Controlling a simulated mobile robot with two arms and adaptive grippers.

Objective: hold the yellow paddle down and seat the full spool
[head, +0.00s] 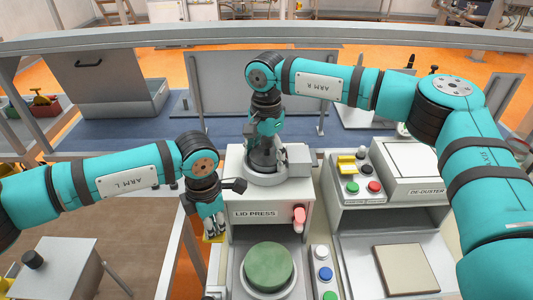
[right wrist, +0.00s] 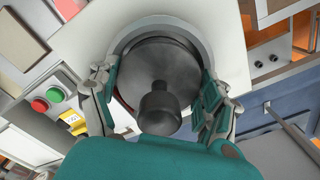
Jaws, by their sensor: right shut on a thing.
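A dark grey round piece, seemingly the spool (right wrist: 158,70), has a wide disc and a central knob. It sits within a light grey ring (right wrist: 222,48) on top of the lid press (head: 300,205). My right gripper (right wrist: 160,95) points down over the ring, its fingers shut on both sides of the dark piece. Whether the piece is fully down in the ring cannot be told. A yellow piece, seemingly the paddle (head: 213,239), shows at the press's left side. My left gripper (head: 212,225) points down right at it and hides most of it; contact and finger opening are unclear.
A green disc (head: 268,266) lies in the press's lower bay. A pink-red knob (head: 299,217) is on the press front. The de-duster (head: 412,168) stands to the right, with a yellow switch (head: 346,164) and buttons. A beige square pad (head: 405,268) lies in front of it.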

